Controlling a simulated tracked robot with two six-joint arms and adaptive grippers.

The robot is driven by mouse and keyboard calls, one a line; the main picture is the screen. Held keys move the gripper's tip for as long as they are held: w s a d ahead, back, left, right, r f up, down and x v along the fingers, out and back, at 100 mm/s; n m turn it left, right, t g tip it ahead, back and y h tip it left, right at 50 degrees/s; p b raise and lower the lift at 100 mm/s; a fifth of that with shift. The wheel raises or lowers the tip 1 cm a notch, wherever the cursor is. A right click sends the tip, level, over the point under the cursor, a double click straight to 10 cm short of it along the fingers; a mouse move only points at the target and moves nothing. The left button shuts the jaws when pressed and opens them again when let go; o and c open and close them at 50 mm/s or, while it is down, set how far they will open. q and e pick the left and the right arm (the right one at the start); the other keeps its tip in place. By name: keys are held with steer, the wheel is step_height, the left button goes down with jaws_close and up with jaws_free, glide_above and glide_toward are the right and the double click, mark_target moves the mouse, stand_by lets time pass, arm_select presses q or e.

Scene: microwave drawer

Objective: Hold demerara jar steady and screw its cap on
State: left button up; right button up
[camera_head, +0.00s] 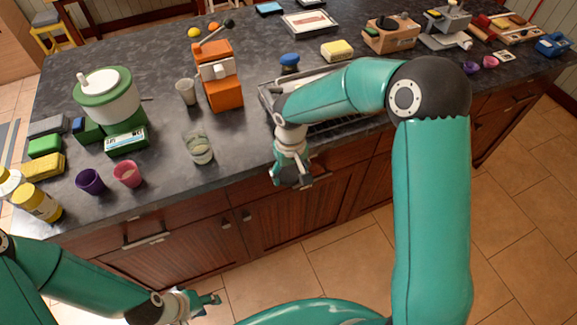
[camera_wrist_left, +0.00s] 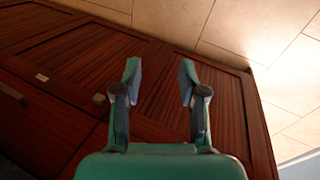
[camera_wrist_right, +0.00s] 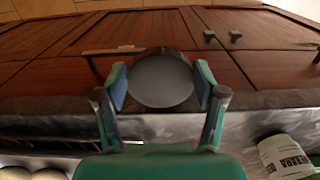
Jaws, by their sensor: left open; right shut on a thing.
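The demerara jar (camera_head: 199,148) is a clear glass jar standing upright near the counter's front edge in the head view, its top seemingly uncovered. Its lettered label shows at the lower right of the right wrist view (camera_wrist_right: 287,158). My right gripper (camera_head: 291,177) is shut on a dark round cap (camera_wrist_right: 163,80), held just off the counter's front edge, right of the jar and apart from it. My left gripper (camera_head: 208,301) is open and empty, low in front of the cabinets; in the left wrist view only cabinet doors lie between its fingers.
A pink cup (camera_head: 128,174) and a purple cup (camera_head: 91,181) stand left of the jar. An orange machine (camera_head: 221,84) and a grey cup (camera_head: 186,92) stand behind it. A dish rack (camera_head: 268,96) lies behind my right arm. Bare counter surrounds the jar's front.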

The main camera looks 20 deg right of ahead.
mark_target(290, 176)
arm_select(q)
steer(key=shift+o, duration=0.6)
arm_select(e)
steer(key=shift+a, duration=0.1)
arm_select(q)
steer(key=shift+o, duration=1.4)
steer(key=shift+s+r+p, duration=0.1)
steer(key=shift+r+p, duration=0.3)
arm_select(e)
steer(key=shift+s+r, duration=0.1)
steer(key=shift+r, duration=0.35)
arm_select(q)
steer(key=o, duration=0.5)
steer(key=shift+r+p, duration=0.85)
steer(key=shift+p, duration=0.05)
arm_select(e)
steer(key=shift+r, duration=1.05)
arm_select(q)
steer(key=shift+f, duration=0.1)
